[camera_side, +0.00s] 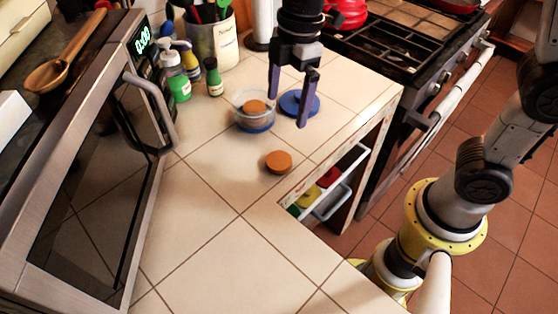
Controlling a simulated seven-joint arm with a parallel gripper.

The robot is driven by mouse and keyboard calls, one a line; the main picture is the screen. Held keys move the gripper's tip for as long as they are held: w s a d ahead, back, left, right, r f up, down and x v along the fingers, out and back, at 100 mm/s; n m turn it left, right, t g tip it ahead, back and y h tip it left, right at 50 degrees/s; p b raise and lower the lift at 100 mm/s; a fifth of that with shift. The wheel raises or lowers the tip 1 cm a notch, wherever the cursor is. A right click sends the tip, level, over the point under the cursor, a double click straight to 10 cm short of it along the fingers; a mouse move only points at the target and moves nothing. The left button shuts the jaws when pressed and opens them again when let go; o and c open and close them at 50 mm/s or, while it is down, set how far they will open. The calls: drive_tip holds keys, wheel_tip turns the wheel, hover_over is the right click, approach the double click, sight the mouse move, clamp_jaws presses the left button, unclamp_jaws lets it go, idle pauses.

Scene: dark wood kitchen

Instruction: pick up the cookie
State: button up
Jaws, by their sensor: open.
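A round orange-brown cookie (278,162) lies flat on the tiled counter, in the open. A second cookie (255,107) shows inside a clear round container (240,122) with a blue base. A blue round lid (299,104) lies on the counter just right of the container. My gripper (288,96) hangs above the counter near the container and lid, pointing down. Its two purple fingers are apart with nothing between them. It is behind and above the loose cookie, not touching it.
A microwave (95,170) stands at the left with a wooden spoon (65,55) on top. Small bottles (178,78) and a utensil crock (213,40) stand at the back. A stove (400,45) is at the right. An open drawer (335,190) sits below the counter edge. The front counter is clear.

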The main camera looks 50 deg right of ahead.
sight(279, 159)
drive_tip(key=f, duration=0.4)
drive_tip(key=a+f, duration=0.1)
drive_tip(key=f, duration=0.4)
drive_tip(key=a+f, duration=0.1)
drive_tip(key=f, duration=0.4)
drive_tip(key=shift+c, duration=0.3)
drive_tip(key=c, duration=1.3)
